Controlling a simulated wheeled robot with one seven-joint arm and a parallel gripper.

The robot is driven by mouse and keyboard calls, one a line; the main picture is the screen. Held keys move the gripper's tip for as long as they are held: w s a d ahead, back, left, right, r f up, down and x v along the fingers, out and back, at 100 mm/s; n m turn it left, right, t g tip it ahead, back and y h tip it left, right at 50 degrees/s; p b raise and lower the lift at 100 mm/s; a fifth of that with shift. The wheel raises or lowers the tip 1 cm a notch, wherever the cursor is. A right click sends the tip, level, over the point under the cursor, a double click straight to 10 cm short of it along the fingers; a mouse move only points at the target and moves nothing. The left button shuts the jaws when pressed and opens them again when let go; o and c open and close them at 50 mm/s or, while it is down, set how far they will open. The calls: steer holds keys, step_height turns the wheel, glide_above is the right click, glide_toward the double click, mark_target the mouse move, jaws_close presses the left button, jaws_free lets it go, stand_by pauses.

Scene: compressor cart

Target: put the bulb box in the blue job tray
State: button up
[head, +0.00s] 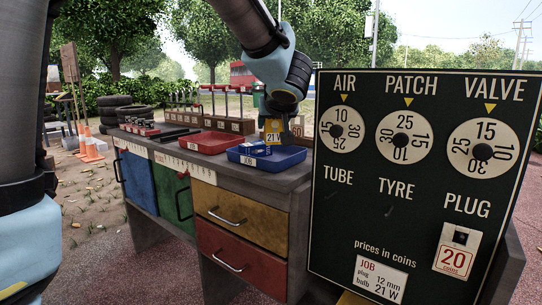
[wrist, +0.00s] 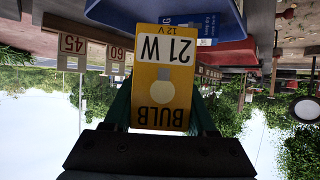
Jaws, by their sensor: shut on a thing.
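The bulb box (head: 273,137) is yellow with a white "21 W" label. In the wrist view the bulb box (wrist: 163,85) shows upside down, with a bulb picture and "BULB" on its face. My gripper (head: 273,118) is shut on it, with one finger at each side. The blue job tray (head: 285,163) stands on the bench top, and the box shows over its back part. I cannot tell how far the box is above the tray floor. A small blue packet (head: 252,149) lies in the tray's left part.
A red tray (head: 212,142) sits left of the blue tray. Wooden number blocks (head: 230,125) with posts stand along the bench's back. A large black price board (head: 410,180) rises at the right front, close beside the tray. Its job card (head: 380,278) reads plug 12 mm, bulb 21 W.

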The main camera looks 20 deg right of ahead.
step_height(320, 180, down, 6)
steer(key=b, duration=0.3)
steer(key=shift+r, duration=0.2)
steer(key=o, duration=1.4)
steer(key=shift+f, duration=0.1)
steer(key=shift+c, duration=0.2)
